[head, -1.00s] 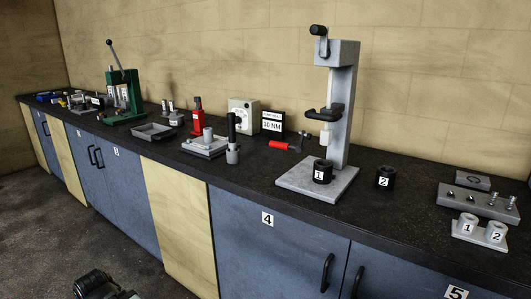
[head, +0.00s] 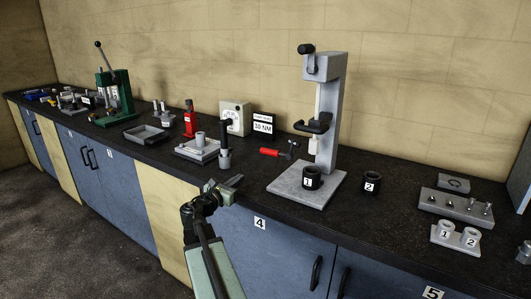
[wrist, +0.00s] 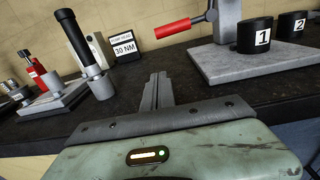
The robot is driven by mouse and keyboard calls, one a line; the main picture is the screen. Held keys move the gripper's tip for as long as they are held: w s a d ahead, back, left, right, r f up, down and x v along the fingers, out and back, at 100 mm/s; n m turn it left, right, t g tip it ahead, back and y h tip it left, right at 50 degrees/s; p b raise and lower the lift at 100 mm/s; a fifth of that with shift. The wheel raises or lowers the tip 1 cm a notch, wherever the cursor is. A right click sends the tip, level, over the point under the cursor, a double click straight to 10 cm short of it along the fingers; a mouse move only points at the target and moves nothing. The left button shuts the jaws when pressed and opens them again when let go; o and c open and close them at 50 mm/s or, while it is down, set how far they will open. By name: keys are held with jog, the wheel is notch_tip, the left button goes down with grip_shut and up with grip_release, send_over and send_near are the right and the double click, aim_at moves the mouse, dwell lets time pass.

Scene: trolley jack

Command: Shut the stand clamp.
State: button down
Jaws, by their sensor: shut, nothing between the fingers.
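A grey stand (head: 327,115) with a column and flat base plate (head: 300,186) stands on the bench. A black forked arm (head: 312,127) sits on its column, above a white cylinder. A red-handled lever (head: 270,152) with grey metal fittings is beside the stand's left side; it also shows in the wrist view (wrist: 180,27). I cannot tell which part is the clamp, or whether it is open. My gripper (head: 235,181) is at the bench's front edge, left of and apart from the stand. In the wrist view its fingers (wrist: 158,80) are together and empty.
A black cup labelled 1 (head: 312,178) is on the base plate; cup 2 (head: 372,182) is to its right. A black-handled tool (head: 225,145) stands left of the lever, near a grey fixture (head: 197,149). A 30 NM sign (head: 263,125) is behind. Bare bench lies before the lever.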

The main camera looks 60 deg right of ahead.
jog(key=shift+g+h, duration=0.3)
jog(key=shift+g, duration=0.2)
jog(key=s+d+r, duration=0.2)
jog(key=s+d, duration=0.1)
jog(key=shift+s+d+r, duration=0.1)
jog(key=shift+d+r, duration=0.1)
jog(key=d, duration=1)
jog(key=shift+r+p, duration=0.2)
jog(key=shift+p, duration=0.15)
